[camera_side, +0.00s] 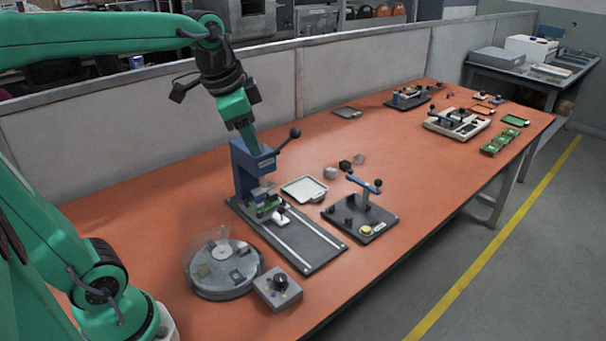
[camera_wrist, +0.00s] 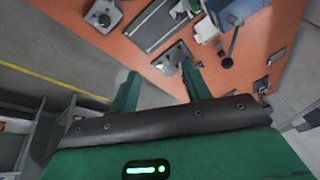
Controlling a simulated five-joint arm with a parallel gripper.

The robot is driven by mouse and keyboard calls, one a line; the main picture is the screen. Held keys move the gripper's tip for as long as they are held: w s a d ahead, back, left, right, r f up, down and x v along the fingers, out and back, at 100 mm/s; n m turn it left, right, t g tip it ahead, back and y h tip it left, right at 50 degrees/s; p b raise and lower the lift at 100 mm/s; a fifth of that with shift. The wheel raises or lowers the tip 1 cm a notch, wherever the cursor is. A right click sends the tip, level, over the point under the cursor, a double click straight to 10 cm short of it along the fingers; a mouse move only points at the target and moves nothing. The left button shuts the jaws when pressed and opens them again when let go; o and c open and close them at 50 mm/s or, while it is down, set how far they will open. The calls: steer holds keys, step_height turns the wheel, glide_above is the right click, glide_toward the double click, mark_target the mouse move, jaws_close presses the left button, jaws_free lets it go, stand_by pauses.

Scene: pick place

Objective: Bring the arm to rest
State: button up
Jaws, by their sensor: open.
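My gripper (camera_side: 248,138) hangs from my green arm in the side view, pointing down. Its tip overlaps the top of the blue lever press (camera_side: 241,172), and I cannot tell whether they touch. In the wrist view, my gripper (camera_wrist: 158,84) shows two green fingers spread apart with nothing held between them. The blue press (camera_wrist: 232,10) and its black-knobbed lever also show there, to the right of the fingers. The orange table (camera_side: 180,200) lies under this end of my arm.
A clear round turntable (camera_side: 222,265) and a grey knob box (camera_side: 277,289) stand at the front. A white tray (camera_side: 304,190) and a dark fixture with a blue handle (camera_side: 362,215) sit right of the press. A grey partition (camera_side: 150,100) runs along the back.

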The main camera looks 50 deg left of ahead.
steer(key=s+d+f+n+t, duration=0.1)
steer(key=s+d+f+n, duration=0.2)
steer(key=s, duration=0.6)
step_height(320, 180, down, 3)
steer(key=shift+s+f+n+t, duration=0.15)
steer(key=shift+s+n+t, duration=0.2)
steer(key=shift+n, duration=0.75)
